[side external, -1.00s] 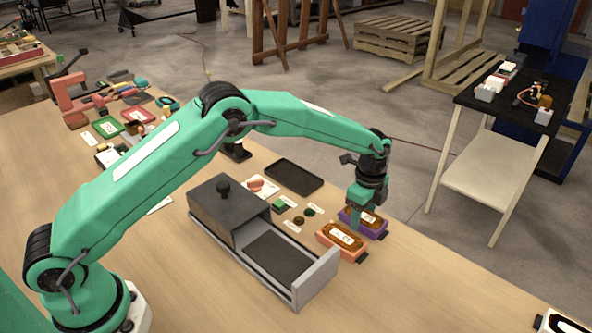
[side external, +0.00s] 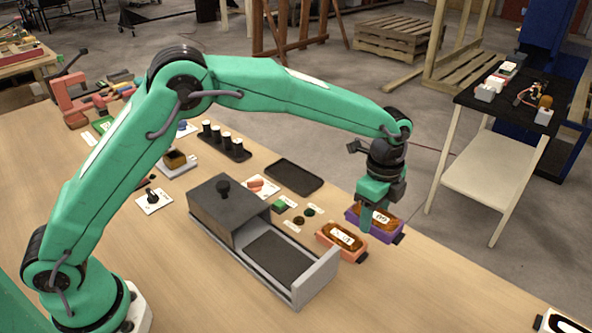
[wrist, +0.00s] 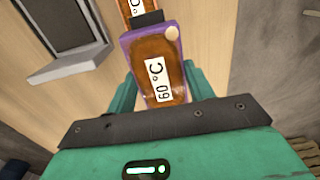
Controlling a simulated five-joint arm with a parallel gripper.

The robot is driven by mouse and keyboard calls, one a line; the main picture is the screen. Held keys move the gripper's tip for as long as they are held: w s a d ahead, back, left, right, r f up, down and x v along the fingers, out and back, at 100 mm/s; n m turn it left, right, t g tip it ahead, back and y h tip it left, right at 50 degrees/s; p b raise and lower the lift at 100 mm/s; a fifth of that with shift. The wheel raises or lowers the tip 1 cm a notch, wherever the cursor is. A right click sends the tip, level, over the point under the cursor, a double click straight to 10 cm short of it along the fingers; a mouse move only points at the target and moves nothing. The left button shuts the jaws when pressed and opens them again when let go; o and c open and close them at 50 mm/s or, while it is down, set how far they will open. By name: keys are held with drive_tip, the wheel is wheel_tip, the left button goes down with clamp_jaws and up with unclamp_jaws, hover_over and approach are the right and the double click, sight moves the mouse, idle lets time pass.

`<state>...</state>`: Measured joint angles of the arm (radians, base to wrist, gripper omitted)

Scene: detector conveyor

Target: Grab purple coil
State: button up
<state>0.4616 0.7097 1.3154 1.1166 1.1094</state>
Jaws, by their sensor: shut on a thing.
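The purple coil (side external: 385,231) is a purple-edged block with a brown winding and a white label. In the wrist view my gripper (wrist: 160,88) is shut on the near part of the coil. The coil appears raised slightly above the wooden table; part of it is hidden behind a finger.
A similar orange coil (side external: 325,239) lies just left of the purple one. A grey box with an open drawer (side external: 318,280) is further left. A black tray (side external: 294,176) lies behind. The table's edge is close on the right.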

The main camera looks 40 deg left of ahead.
drive_tip(key=shift+s+d+r, duration=0.7)
drive_tip(key=shift+s+d, duration=0.05)
drive_tip(key=shift+s, duration=0.05)
drive_tip(key=shift+a, duration=0.1)
